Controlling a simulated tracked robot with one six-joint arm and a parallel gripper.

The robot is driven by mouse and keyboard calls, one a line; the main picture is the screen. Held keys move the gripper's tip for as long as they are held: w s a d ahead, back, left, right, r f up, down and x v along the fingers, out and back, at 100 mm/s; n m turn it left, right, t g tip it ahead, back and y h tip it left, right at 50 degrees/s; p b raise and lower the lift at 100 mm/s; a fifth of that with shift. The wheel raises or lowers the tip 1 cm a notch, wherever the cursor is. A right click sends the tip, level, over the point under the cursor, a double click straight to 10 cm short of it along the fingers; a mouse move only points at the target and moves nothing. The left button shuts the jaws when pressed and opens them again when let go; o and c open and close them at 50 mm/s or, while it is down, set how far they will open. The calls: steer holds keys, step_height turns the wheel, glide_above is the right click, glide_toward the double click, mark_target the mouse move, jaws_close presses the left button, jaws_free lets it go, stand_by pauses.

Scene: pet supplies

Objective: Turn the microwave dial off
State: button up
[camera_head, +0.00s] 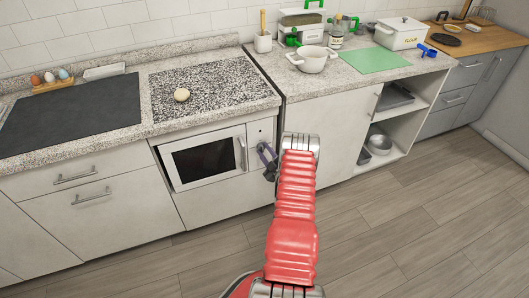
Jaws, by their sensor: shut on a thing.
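The white microwave (206,157) is built into the cabinet under the speckled counter, with a dark window and a handle on the door's right side. Its control panel (261,131) is a narrow strip right of the door. My gripper (268,160) is at this panel, at the end of my red arm. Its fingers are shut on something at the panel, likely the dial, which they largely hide. The dial's setting cannot be read.
The counter above holds a round pale item (181,94), a white pot (312,59) and a green mat (375,60). An open shelf (397,115) with pans is to the right. The wooden floor (400,215) is clear.

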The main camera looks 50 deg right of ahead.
steer(key=shift+s+a+f, duration=0.1)
steer(key=shift+a+f, duration=0.1)
steer(key=shift+f, duration=0.15)
steer(key=o, duration=1)
steer(key=shift+d+r, duration=0.15)
steer(key=shift+r, duration=0.05)
steer(key=shift+o, duration=0.2)
steer(key=v, duration=1.3)
steer(key=shift+s+a, duration=0.25)
